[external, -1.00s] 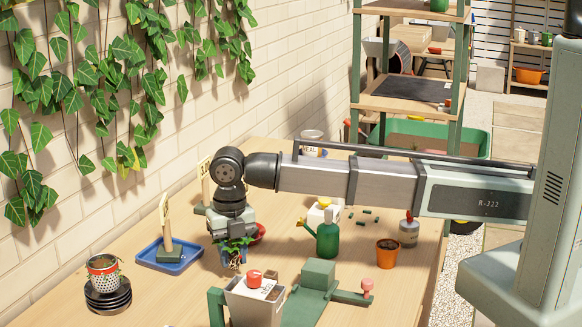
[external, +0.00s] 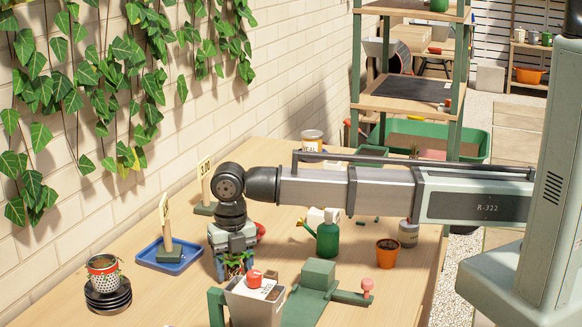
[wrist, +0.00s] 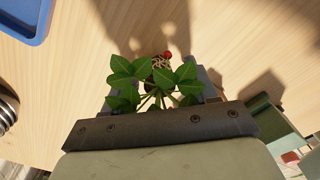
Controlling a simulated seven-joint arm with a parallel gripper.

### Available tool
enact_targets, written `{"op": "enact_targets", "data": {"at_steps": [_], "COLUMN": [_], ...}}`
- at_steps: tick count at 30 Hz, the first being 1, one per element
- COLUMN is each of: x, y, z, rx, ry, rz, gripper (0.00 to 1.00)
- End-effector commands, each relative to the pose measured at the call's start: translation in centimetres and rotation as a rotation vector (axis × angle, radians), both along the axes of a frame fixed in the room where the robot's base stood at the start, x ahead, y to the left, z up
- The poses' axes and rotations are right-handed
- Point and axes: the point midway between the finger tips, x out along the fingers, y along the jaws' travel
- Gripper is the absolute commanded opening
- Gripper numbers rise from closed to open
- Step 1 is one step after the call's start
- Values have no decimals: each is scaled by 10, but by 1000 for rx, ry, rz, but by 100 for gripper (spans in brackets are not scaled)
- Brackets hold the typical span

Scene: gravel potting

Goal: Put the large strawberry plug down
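The strawberry plug has green leaves, pale roots and a red berry. In the external view its leaves (external: 236,259) show low over the wooden bench, between my gripper's fingers. In the wrist view the leaves (wrist: 155,80) spread between the fingers, with the pale, round root part (wrist: 158,62) beyond them. My gripper (external: 234,271) points straight down around the plug. Its fingers stand apart on either side, with a gap wider than the root part. The leaves and the grey bin hide the plug's base, so I cannot tell exactly how it meets the bench.
A blue tray (external: 150,262) with an upright sign lies left. A grey bin (external: 240,305) and a green fixture (external: 318,275) stand close in front. A green watering can (external: 328,240) and terracotta pot (external: 387,252) stand right.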

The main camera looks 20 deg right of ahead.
Motion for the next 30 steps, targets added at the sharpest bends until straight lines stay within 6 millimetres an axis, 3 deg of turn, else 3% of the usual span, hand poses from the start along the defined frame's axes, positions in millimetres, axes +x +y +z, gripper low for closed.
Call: {"op": "enact_targets", "data": {"at_steps": [11,30], "x": [0,0], "y": [0,1], "z": [11,107], "rx": [1,1], "ry": [0,0], "rz": [0,0], "gripper": [57,57]}}
